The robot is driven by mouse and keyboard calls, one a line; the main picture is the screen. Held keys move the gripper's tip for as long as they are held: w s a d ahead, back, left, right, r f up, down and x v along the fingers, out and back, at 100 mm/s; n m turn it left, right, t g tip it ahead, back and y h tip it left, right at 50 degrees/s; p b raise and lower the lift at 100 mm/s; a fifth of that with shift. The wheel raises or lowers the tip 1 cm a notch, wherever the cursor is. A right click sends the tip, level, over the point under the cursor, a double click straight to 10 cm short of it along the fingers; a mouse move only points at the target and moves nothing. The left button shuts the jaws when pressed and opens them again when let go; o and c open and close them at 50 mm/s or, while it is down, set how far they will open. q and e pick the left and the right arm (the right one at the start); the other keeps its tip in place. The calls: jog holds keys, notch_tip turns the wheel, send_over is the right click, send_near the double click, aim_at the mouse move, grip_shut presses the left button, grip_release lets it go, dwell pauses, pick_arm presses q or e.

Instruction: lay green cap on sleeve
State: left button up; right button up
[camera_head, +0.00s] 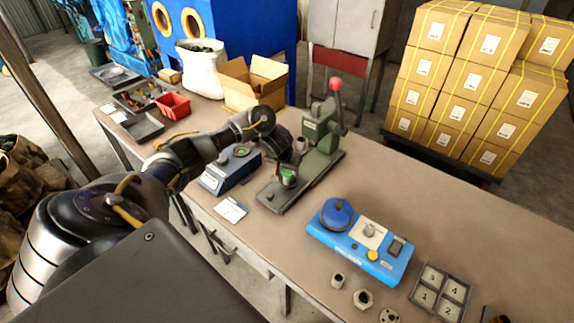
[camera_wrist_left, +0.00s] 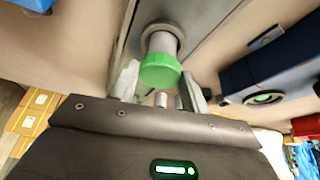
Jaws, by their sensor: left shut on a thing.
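The green cap (camera_wrist_left: 160,72) is between the fingertips of my left gripper (camera_wrist_left: 160,76), which is shut on it. In the wrist view a grey metal sleeve (camera_wrist_left: 161,39) shows right beyond the cap, in line with it. I cannot tell if the cap rests fully on the sleeve. In the head view my left gripper (camera_head: 287,167) is over the base of the green press (camera_head: 318,135), with the green cap (camera_head: 288,174) just below it, partly hidden. My right gripper is not in view.
A blue-grey device with a round green-lit top (camera_head: 231,172) stands left of the press. A blue box with a round knob (camera_head: 360,243) and a numbered tray (camera_head: 440,293) lie to the right.

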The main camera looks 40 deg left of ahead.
pick_arm(q)
jog(key=shift+f+p, duration=0.3)
dwell(0.5)
jog(key=o, duration=1.5)
notch_tip(320, 180, up, 6)
jog(key=p, duration=0.7)
